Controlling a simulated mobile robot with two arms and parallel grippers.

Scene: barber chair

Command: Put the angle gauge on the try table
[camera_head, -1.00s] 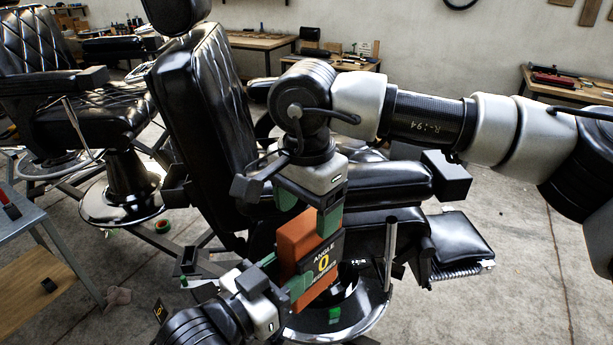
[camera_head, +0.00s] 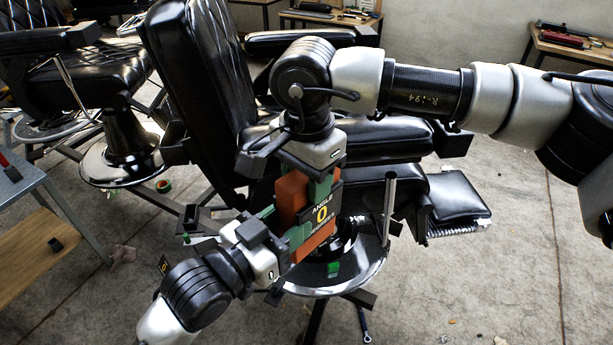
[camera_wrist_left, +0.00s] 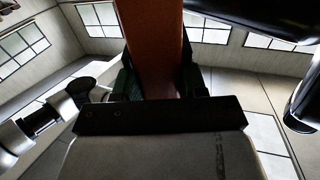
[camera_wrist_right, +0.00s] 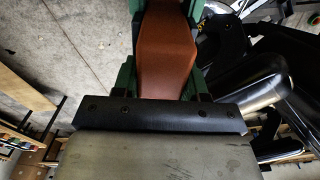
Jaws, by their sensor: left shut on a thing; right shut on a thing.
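The angle gauge (camera_head: 292,196) is an orange-brown block with a black label reading "ANGLE 0". It is held in the air in front of the barber chair (camera_head: 205,95). My right gripper (camera_head: 322,188) is shut on its upper part from above. My left gripper (camera_head: 285,228) is shut on its lower part from the lower left. The gauge also shows between the fingers in the left wrist view (camera_wrist_left: 155,45) and in the right wrist view (camera_wrist_right: 168,50). I cannot tell which table is the try table.
A grey-topped table (camera_head: 22,185) with a wooden lower shelf stands at the left edge. A second barber chair (camera_head: 95,85) stands behind it. Wooden benches with tools stand at the back, one at the right (camera_head: 570,48). The floor at the right front is clear.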

